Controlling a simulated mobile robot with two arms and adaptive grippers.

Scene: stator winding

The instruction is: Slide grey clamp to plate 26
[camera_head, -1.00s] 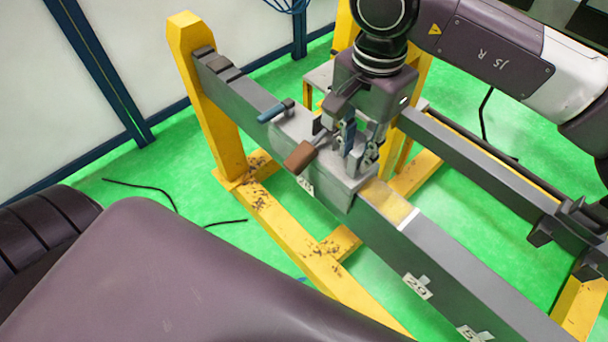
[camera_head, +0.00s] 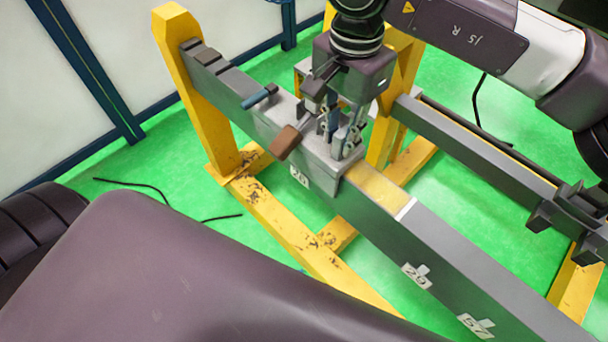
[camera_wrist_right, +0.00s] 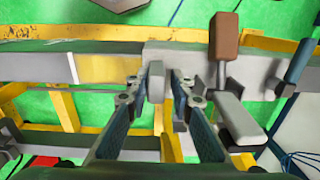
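The grey clamp (camera_head: 310,150) sits around the far part of the long grey rail (camera_head: 440,245), with a brown handle (camera_head: 286,142) and a blue handle (camera_head: 259,96). A numbered plate (camera_head: 299,176), hard to read, is on the rail's side beside the clamp's lower edge. My right gripper (camera_head: 342,135) points down at the clamp's top. In the right wrist view, its fingers (camera_wrist_right: 154,92) stand apart on either side of a grey upright part (camera_wrist_right: 155,80) of the clamp, with small gaps visible. The brown handle also shows there (camera_wrist_right: 224,38). My left gripper is out of view.
More numbered plates (camera_head: 416,275) (camera_head: 477,326) are on the rail nearer me. A yellowish section (camera_head: 376,186) lies beside the clamp. Yellow stand legs (camera_head: 205,100) hold the rail's far end. A second parallel rail (camera_head: 470,140) runs at the right. Cables lie on the green floor.

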